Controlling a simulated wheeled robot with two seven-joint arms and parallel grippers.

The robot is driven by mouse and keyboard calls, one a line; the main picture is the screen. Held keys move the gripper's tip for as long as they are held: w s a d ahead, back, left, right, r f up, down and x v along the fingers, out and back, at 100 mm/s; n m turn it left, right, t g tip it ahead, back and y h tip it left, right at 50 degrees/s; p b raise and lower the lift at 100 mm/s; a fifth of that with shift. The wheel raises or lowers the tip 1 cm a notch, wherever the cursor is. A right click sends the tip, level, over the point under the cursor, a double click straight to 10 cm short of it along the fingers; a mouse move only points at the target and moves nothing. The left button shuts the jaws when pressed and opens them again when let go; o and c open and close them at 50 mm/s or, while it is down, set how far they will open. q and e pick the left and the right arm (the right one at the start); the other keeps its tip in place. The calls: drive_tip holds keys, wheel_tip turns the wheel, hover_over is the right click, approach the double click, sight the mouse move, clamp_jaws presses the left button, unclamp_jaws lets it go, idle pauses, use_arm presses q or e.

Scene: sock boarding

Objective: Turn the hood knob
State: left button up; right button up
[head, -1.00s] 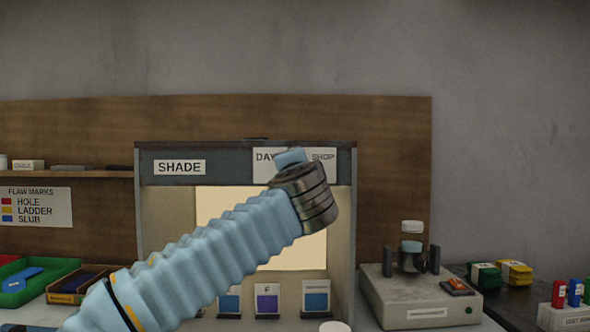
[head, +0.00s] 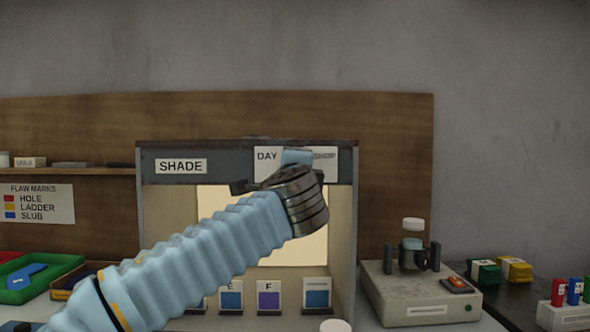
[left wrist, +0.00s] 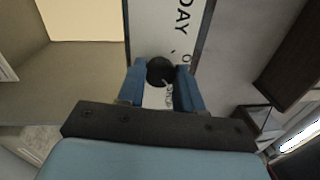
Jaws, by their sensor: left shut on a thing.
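The hood knob (left wrist: 160,69) is a round black knob on a white plate (left wrist: 150,25) lettered DAY and SHOP. In the left wrist view it sits between the two blue fingers of my left gripper (left wrist: 160,84), which is shut on it. A small pale mark shows at the knob's lower edge. In the head view my left gripper (head: 298,157) reaches the plate on the dark hood front (head: 215,172) of the SHADE booth. My wrist and fingers hide the knob there. My right gripper is in neither view.
The booth has a lit pale back panel (head: 212,200) and several colour swatches (head: 269,296) below. A green tray (head: 30,290) is at left, under a shelf (head: 95,172).

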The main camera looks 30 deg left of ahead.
use_arm(q)
drive_tip(key=o, duration=1)
drive_tip(key=shift+o, duration=0.2)
drive_tip(key=b+v, duration=0.3)
drive_tip(key=v, duration=1.1)
drive_tip(key=shift+w, duration=0.15)
